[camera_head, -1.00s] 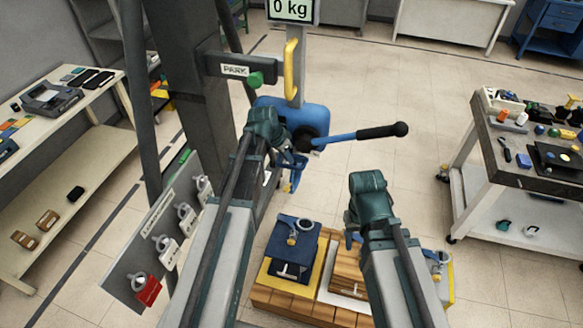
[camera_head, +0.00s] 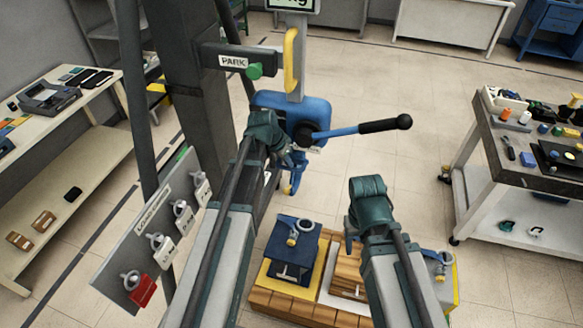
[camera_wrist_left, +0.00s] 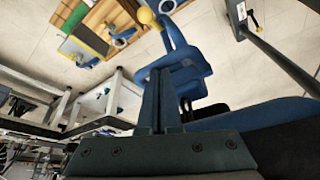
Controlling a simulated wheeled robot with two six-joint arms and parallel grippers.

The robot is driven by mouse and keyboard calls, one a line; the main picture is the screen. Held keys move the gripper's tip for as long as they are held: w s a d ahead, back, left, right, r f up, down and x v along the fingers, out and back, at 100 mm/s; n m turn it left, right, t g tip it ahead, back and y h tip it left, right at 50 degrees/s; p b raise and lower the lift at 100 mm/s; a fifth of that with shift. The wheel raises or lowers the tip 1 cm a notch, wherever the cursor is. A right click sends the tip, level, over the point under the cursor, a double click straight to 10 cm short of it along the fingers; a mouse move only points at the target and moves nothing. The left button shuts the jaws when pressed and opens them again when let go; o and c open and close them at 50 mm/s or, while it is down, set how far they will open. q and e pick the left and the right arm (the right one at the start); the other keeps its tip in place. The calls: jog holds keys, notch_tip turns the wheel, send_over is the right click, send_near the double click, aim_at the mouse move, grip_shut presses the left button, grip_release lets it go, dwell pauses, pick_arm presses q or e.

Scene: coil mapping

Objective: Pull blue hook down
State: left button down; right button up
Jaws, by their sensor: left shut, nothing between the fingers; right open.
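The blue hook (camera_head: 290,184) hangs below the blue hoist head (camera_head: 292,112), which has a lever with a black grip. In the left wrist view the hook (camera_wrist_left: 185,62) is a blue bent piece with a yellow tip, just beyond my fingers. My left gripper (camera_head: 290,160) is beside the hook under the hoist head; in the left wrist view its fingers (camera_wrist_left: 160,100) are shut with nothing between them. They overlap the hook in that view; contact cannot be told. My right gripper (camera_head: 350,238) is open over the pallet area, its fingers partly hidden by the arm.
A lock panel (camera_head: 128,250) with several rings is at left. A yellow handle (camera_head: 290,60) and a PARK bracket (camera_head: 222,60) are above. A tool cart (camera_head: 490,150) stands right, with clear floor between.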

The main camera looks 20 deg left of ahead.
pick_arm(q)
jog(key=shift+f+b, duration=4.75)
jog(key=shift+f, duration=0.2)
jog(key=shift+s+r+p, duration=0.25)
jog(key=shift+r+p, duration=0.15)
jog(key=shift+p, duration=0.05)
jog(key=shift+s+a+r+p, duration=0.1)
jog(key=shift+s+r+p, duration=0.8)
jog(key=shift+s, duration=0.25)
jog(key=shift+s+r+p, duration=0.9)
jog(key=shift+s, duration=0.25)
jog(key=s+d+f+n+g+y+b, duration=0.1)
jog(key=s+d+f+g+y+b, duration=0.1)
jog(key=s+d, duration=0.5)
jog(key=s+d+f+n+g+y+b, duration=0.1)
jog(key=s+d+f+g, duration=0.1)
jog(key=s+d, duration=0.4)
jog(key=s+f, duration=0.1)
jog(key=s, duration=0.4)
jog(key=shift+s+d+f+n+y+b, duration=0.15)
jog(key=shift+s+d+n+y+b, duration=0.15)
jog(key=shift+s+d+y+b, duration=0.1)
